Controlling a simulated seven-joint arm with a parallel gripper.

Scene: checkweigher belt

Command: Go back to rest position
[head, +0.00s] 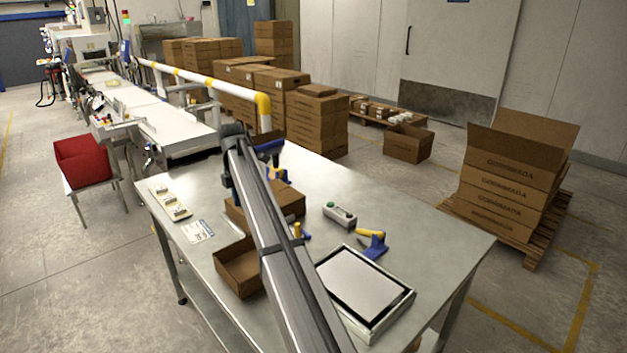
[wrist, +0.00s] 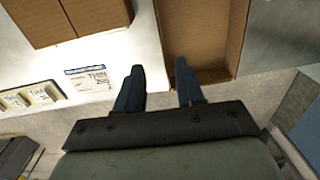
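My gripper (wrist: 160,68) is open in the wrist view, its two dark blue fingers apart with nothing between them. It is above the work table (head: 430,220), near the table's edge. In the head view my arm runs from the bottom centre up over the table and hides much of the gripper. An open, empty-looking carton (head: 238,268) stands on the table and shows just right of the fingers in the wrist view (wrist: 205,35). A closed carton (head: 290,200) is partly behind my arm in the head view and shows at upper left in the wrist view (wrist: 95,15).
A printed card (head: 197,230) and a pale strip with several pieces (head: 170,203) lie at the table's left side. A control box (head: 340,215), a blue-and-yellow tape dispenser (head: 372,243) and a framed flat plate (head: 362,280) stand on the right. A conveyor (head: 175,128) is behind.

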